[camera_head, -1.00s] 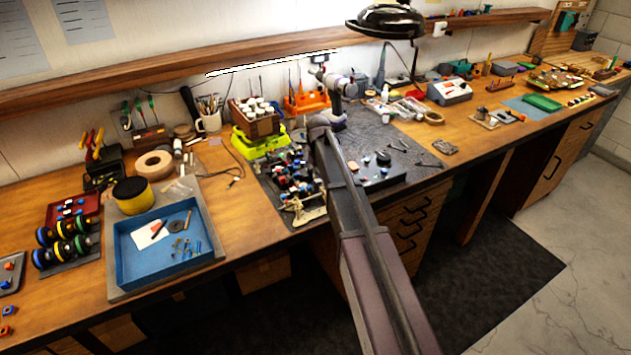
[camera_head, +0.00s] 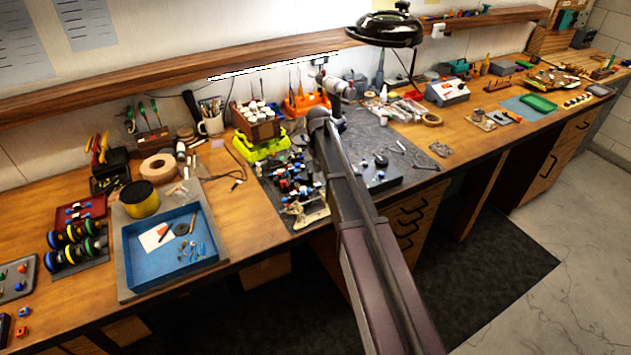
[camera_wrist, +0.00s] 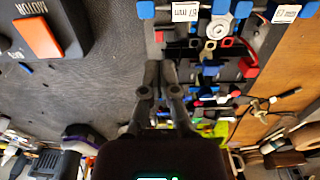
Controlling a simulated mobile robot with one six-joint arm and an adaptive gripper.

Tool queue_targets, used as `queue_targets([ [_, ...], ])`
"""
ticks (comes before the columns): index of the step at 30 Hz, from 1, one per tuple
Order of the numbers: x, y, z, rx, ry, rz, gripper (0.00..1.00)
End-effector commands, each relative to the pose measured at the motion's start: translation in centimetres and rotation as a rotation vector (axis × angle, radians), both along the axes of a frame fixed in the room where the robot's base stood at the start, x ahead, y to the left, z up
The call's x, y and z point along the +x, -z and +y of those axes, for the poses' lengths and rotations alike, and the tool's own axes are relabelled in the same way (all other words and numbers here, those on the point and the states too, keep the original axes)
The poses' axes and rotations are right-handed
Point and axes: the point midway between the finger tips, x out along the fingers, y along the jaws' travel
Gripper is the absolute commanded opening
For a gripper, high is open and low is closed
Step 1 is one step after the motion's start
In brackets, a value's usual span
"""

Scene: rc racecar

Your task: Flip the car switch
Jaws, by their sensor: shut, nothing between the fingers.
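An orange rocker switch (camera_wrist: 38,37) on a dark box labelled MOTOR is at the upper left of the wrist view. My gripper (camera_wrist: 160,72) is shut and empty, right of the switch and apart from it in the picture. The car (camera_head: 298,185), a cluster of dark, blue and red parts, is left of my arm. Its blue and red parts (camera_wrist: 216,70) fill the upper right of the wrist view. A dark box (camera_head: 374,180) with a round knob is right of my arm.
A dark mat (camera_head: 415,160) lies under the car and box. Loose tools lie on its right. A lime-green tray (camera_head: 262,148) stands behind the car. A blue tray (camera_head: 128,262) is at the left. A black lamp (camera_head: 385,28) hangs above the bench.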

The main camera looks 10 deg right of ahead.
Motion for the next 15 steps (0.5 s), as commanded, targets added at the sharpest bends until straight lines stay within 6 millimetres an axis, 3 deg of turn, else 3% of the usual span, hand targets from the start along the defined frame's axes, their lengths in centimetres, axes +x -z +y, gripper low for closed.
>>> queue_targets([
  [6, -0.01, -1.21, 0.02, 0.000, 0.000, 0.000, 0.00],
  [15, 0.00, -1.19, 0.03, 0.000, 0.000, 0.000, 0.00],
])
